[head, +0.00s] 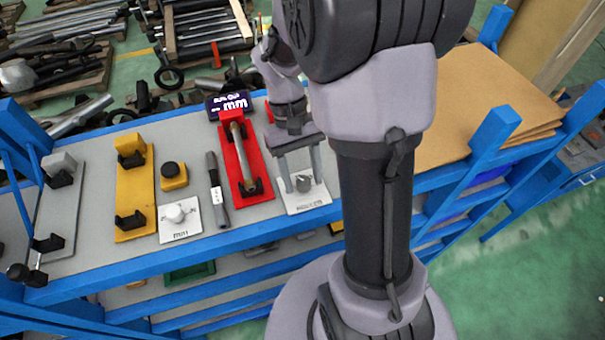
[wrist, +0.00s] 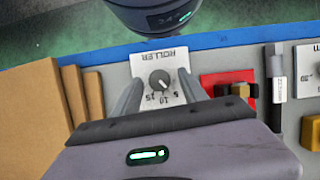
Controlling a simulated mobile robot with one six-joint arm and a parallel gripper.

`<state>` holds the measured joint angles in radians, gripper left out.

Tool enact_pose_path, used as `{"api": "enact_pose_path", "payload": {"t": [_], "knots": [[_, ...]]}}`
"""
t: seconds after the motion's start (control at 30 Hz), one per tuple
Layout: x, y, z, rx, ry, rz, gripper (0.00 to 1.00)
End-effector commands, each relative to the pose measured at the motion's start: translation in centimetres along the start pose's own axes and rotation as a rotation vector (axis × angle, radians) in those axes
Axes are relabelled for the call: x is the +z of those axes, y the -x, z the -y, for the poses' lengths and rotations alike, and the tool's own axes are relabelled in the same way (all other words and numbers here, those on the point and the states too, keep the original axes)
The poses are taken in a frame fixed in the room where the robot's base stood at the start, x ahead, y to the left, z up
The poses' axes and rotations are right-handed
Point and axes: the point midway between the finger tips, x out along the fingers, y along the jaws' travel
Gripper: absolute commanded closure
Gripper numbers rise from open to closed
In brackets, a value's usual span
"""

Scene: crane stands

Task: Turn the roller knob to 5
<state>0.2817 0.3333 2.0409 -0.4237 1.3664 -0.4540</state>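The roller knob (head: 303,183) is a small grey dial on a white plate (head: 311,200) at the bench's front edge. In the wrist view the knob (wrist: 160,81) sits on the plate (wrist: 171,60), which reads ROLLER upside down. Numbers 5, 10 and 15 show along its near side. I cannot clearly tell which number the knob's mark points to. My gripper (head: 303,184) is open and reaches down over the plate. In the wrist view its fingers (wrist: 159,83) stand on either side of the knob, with gaps, so it holds nothing.
A red fixture (head: 240,165) with a rod stands just left of the plate. Further left are a dark bar (head: 217,190), another white knob plate (head: 180,219) and a yellow fixture (head: 133,190). Brown boards (head: 480,95) lie to the right. A small display (head: 230,103) is behind.

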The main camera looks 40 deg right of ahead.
Motion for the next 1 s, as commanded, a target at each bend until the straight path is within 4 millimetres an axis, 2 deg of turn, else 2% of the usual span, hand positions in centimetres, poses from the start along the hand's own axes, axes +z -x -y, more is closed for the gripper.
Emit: {"api": "enact_pose_path", "payload": {"t": [0.23, 0.33, 0.47, 0.6, 0.73, 0.9, 1.0], "knots": [[0.0, 0.1, 0.0, 0.0, 0.0, 0.001, 0.5], [0.0, 1.2, 0.0, 0.001, 0.0, -0.001, 0.5], [-0.1, 4.7, 0.0, 0.001, 0.0, -0.003, 0.5], [0.0, 9.5, 0.0, 0.0, -0.001, -0.004, 0.5], [0.0, 13.5, 0.0, 0.0, -0.001, -0.002, 0.5], [0.0, 16.7, 0.0, 0.0, -0.001, 0.0, 0.5], [0.0, 17.4, 0.0, 0.0, 0.0, 0.001, 0.5]]}}
